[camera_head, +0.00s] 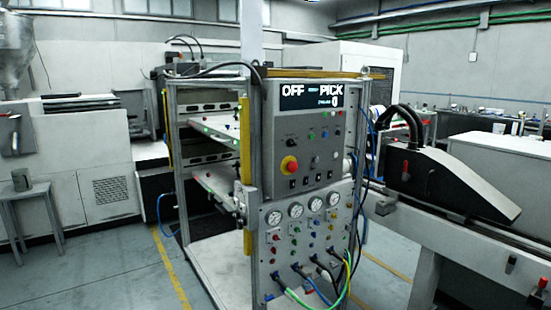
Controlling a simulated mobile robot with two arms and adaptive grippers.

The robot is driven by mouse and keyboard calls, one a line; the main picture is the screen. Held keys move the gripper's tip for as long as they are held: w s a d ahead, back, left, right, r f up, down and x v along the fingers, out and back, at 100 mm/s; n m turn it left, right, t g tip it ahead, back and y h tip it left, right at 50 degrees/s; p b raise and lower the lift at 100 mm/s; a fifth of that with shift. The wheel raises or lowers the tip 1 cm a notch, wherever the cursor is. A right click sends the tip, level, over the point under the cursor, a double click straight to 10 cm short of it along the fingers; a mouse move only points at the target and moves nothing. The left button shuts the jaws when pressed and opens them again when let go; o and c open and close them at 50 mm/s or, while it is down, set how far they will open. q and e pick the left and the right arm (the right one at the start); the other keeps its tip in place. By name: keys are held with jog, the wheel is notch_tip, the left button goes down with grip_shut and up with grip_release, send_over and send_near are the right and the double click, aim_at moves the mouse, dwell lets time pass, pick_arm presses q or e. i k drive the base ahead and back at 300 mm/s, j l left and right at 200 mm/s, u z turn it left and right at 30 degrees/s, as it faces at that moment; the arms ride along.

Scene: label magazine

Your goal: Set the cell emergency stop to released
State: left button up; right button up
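The emergency stop (289,165) is a red mushroom button with a yellow collar on the lower left of the grey control panel (314,172). The panel is mounted on the front of a metal-framed cell. I cannot tell from here whether the button is pressed in or out. A black display (312,96) above it reads "OFF" and "PICK" with a small number. Small knobs, buttons and black switches sit around the emergency stop. Neither of my grippers is in view.
Below is a panel with several gauges (297,210) and hoses (305,283) hanging out in front. A dark machine head (450,180) on a conveyor stands at the right. A small table (27,192) with a cup is at the left. The floor (110,270) at left front is clear.

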aim_at(292, 166)
jog(key=i+l, duration=0.1)
jog(key=i, duration=1.05)
